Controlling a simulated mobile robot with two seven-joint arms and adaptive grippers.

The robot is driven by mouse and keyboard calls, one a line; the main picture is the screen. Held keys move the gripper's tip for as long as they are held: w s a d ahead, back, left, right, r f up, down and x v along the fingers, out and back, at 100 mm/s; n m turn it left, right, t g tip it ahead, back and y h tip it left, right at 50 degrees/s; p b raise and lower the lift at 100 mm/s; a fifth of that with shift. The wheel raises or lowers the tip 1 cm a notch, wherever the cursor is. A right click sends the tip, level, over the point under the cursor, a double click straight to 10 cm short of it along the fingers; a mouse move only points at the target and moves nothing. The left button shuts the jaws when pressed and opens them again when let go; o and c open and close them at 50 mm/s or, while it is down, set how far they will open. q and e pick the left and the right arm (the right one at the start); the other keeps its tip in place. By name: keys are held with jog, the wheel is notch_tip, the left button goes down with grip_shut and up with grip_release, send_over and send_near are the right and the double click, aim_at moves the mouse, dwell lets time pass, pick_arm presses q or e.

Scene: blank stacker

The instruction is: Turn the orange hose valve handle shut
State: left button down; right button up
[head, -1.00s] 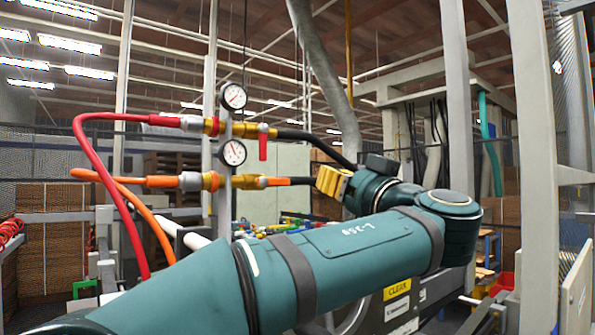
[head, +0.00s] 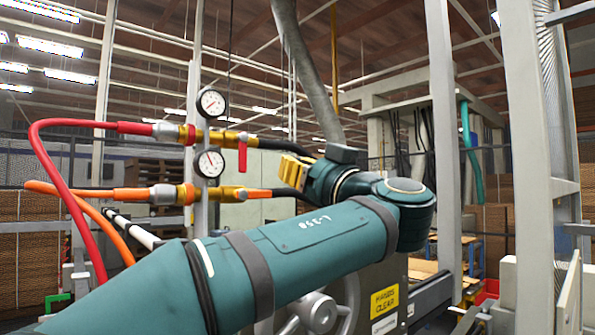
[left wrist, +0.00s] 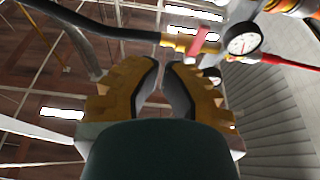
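The orange hose (head: 85,205) runs through an orange fitting into a brass valve (head: 232,192). A small orange handle (head: 258,193) seems to lie along this line, pointing right. Above it, the red hose's valve has a red handle (head: 243,155) hanging down; this also shows in the left wrist view (left wrist: 202,40). My left gripper (head: 285,170), with yellow fingers, is right of the valves, slightly above the orange line and apart from the handle. In the left wrist view its fingertips (left wrist: 161,66) nearly meet, with nothing held. My right gripper is out of view.
Two gauges, the upper (head: 211,103) and the lower (head: 209,163), sit on the upright post beside the valves. A dark hose (head: 285,146) leaves the red valve toward my gripper. A grey post (head: 443,130) stands right of my arm.

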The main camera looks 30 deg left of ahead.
pick_arm(q)
notch_tip(320, 180, up, 2)
jog(key=p, duration=0.2)
send_over(255, 194)
jog(key=w+d, duration=0.2)
notch_tip(255, 194, down, 4)
jog(key=shift+r+b, duration=0.15)
jog(key=shift+b, duration=0.15)
jog(key=shift+d, duration=0.2)
